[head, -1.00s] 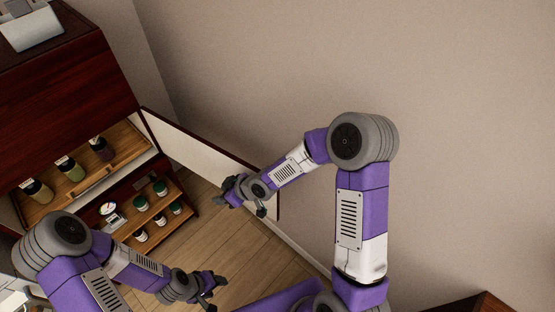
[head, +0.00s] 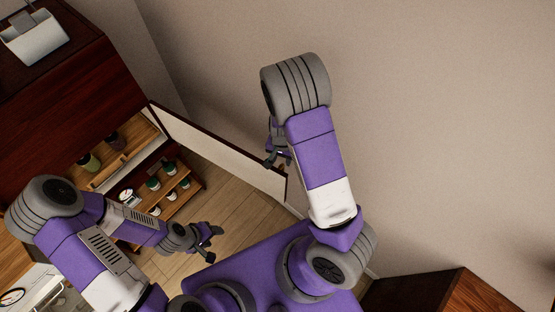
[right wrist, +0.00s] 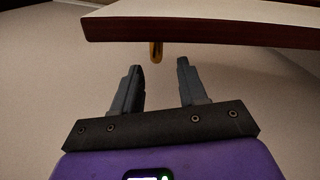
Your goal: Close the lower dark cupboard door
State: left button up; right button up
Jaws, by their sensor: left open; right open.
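The lower cupboard door (head: 222,150) stands wide open in the head view, its pale inner face showing and its rim dark. In the right wrist view the door's dark edge (right wrist: 200,29) crosses the top, with a small brass handle (right wrist: 156,52) sticking out below it. My right gripper (head: 277,157) is open near the door's free end, on the wall side. In the right wrist view its fingers (right wrist: 158,80) are apart and empty, with the handle beyond the gap. My left gripper (head: 210,240) is open and empty over the floor, in front of the shelves.
The open cupboard (head: 60,110) holds jars on an upper shelf, and a low wooden rack (head: 180,190) holds several small jars and a dial scale (head: 128,197). The wall (head: 420,120) lies behind the door. A wooden cabinet (head: 455,290) stands at bottom right.

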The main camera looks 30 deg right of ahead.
aim_at(282, 168)
jog(key=f, duration=0.2)
jog(key=f+b, duration=0.1)
jog(key=f, duration=0.4)
jog(key=shift+s+f, duration=0.25)
grip_shut()
